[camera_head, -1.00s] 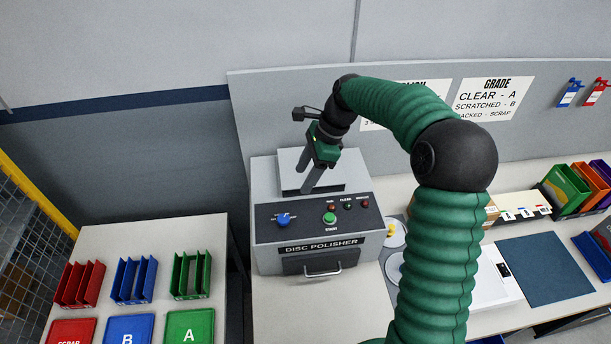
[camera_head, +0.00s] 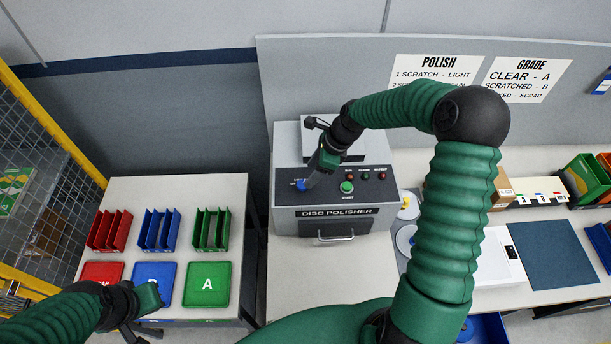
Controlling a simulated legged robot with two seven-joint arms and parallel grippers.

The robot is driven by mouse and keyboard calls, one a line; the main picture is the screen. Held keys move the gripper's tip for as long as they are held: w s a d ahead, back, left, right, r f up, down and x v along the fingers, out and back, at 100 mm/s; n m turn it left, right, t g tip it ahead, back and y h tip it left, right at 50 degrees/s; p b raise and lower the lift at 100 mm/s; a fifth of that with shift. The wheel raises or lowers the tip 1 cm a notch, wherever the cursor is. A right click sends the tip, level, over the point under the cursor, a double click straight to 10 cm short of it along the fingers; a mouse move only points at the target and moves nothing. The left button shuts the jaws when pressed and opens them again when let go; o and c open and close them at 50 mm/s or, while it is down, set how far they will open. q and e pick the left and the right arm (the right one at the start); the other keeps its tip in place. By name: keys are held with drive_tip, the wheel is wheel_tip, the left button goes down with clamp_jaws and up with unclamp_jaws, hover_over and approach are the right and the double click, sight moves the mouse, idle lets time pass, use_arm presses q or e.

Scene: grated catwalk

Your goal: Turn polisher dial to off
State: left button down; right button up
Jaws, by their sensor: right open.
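The disc polisher (camera_head: 290,212) is a grey box with a dark sloped panel, standing on the bench. Its blue dial (camera_head: 300,185) is at the left of the panel. A green START button (camera_head: 347,187) and small lamps lie to the right of it. My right gripper (camera_head: 311,181) is open and points down at the panel, its fingertips at or just beside the dial. I cannot tell whether they touch it, and the dial's pointer is too small to read. My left gripper (camera_head: 146,307) is at lower left, near the front of the side table; its fingers are not clear.
The side table holds red, blue and green racks (camera_head: 210,229) and matching trays, with the green A tray (camera_head: 207,284) nearest the polisher. Right of the polisher are discs, a white scale-like device (camera_head: 497,262) and a dark mat (camera_head: 555,255). A yellow-framed mesh fence (camera_head: 50,130) stands left.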

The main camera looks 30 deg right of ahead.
drive_tip(key=p+x, duration=0.1)
drive_tip(key=x, duration=0.3)
drive_tip(key=shift+f, duration=0.35)
drive_tip(key=shift+a+f, duration=0.25)
drive_tip(key=shift+f, duration=0.15)
drive_tip(key=shift+w, duration=0.1)
clamp_jaws()
